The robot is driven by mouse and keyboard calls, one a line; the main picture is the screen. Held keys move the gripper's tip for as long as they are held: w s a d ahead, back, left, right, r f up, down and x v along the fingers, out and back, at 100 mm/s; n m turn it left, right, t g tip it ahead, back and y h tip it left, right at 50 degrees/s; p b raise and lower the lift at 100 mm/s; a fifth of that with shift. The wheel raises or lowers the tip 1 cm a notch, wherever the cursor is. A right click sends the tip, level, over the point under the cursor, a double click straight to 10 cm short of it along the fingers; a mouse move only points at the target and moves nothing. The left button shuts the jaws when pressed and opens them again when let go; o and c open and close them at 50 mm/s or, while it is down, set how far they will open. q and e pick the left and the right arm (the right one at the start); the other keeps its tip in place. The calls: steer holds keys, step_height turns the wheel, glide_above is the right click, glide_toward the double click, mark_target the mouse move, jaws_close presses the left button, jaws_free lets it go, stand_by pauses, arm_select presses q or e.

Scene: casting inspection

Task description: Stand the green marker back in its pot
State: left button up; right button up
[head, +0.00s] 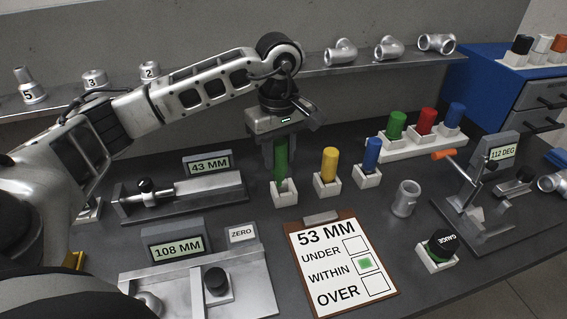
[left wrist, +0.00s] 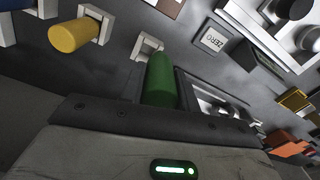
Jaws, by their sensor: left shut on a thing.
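The green marker (head: 281,162) is upright in my left gripper (head: 281,142), which is shut on it from above. Its lower end is at the mouth of its small white pot (head: 284,193) in the head view. In the left wrist view the green marker (left wrist: 160,82) points toward the white pot (left wrist: 148,46), whose rim shows just past the marker's end. I cannot tell how far the marker is inside the pot. A clipboard card (head: 335,262) has a green mark in its WITHIN box. My right gripper is not in view.
A yellow marker (head: 329,164) and a blue marker (head: 372,154) stand in white pots close on the right. A 43 MM gauge (head: 208,165) lies to the left, a 108 MM gauge (head: 177,246) in front. A metal fitting (head: 405,198) stands at right.

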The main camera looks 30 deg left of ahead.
mark_target(283, 167)
arm_select(q)
steer(key=w+f, duration=0.1)
steer(key=w+a+f, duration=0.1)
steer(key=f, duration=0.1)
steer(key=shift+w+f, duration=0.1)
steer(key=shift+w, duration=0.2)
steer(key=f, duration=0.1)
steer(key=f+p, duration=0.1)
steer(key=f, duration=0.1)
steer(key=shift+w, duration=0.25)
steer(key=shift+f, duration=0.15)
steer(key=o, duration=1)
steer(key=shift+o, duration=0.2)
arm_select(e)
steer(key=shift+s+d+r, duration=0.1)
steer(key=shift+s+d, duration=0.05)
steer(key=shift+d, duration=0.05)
